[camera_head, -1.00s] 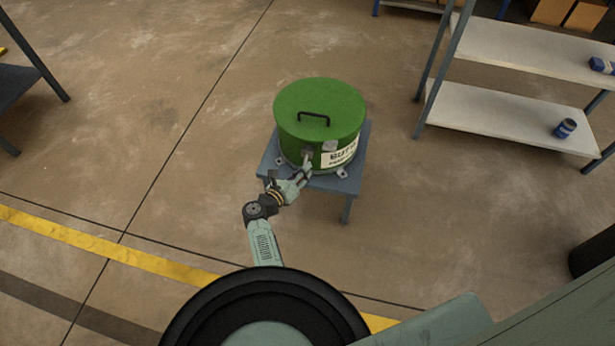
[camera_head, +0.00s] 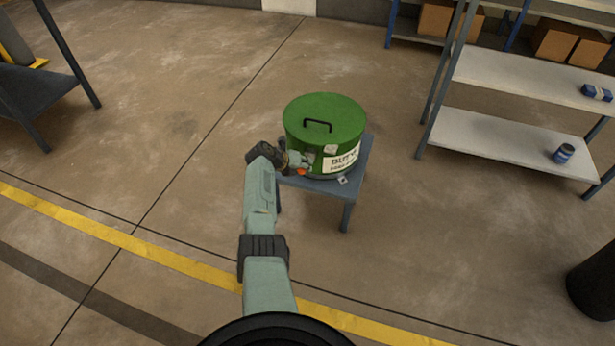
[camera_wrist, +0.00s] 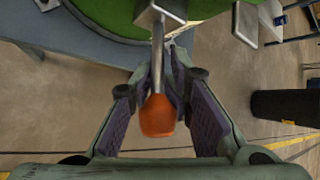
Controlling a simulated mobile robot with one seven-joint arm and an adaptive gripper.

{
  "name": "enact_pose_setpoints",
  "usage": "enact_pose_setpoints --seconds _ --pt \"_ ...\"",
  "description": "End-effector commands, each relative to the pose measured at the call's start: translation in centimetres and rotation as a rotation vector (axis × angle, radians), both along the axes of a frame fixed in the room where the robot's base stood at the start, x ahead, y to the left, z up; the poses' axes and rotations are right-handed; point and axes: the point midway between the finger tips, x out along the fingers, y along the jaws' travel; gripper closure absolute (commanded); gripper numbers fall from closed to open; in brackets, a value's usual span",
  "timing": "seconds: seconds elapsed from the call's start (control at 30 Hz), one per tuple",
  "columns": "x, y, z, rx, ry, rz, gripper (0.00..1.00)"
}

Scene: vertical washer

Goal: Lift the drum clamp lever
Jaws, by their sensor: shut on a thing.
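The green drum (camera_head: 322,125) with a black handle on its lid stands on a small blue-grey table (camera_head: 350,196). The clamp lever (camera_wrist: 157,112), a metal rod with an orange tip, runs from a metal block at the drum's side. In the wrist view it lies between the purple-padded fingers of my gripper (camera_wrist: 160,98), which is shut on it. In the head view the orange tip shows just below my gripper (camera_head: 301,163) at the drum's front left. The exact contact of the pads on the rod is hard to see.
A grey shelf (camera_head: 500,145) with a blue can (camera_head: 563,153) stands to the right. A dark table (camera_head: 45,95) is at the left. A black cylinder (camera_head: 596,280) stands at the lower right. The floor around the drum's table is clear.

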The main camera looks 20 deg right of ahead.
Motion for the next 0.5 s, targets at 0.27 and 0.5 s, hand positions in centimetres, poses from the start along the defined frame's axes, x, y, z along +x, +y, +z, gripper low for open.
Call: enact_pose_setpoints --seconds 0.27,0.5 --pt "0.3 0.8 0.3 0.13 0.186 0.001 1.0" --pt "0.4 0.8 1.0 0.185 0.27 0.001 1.0"
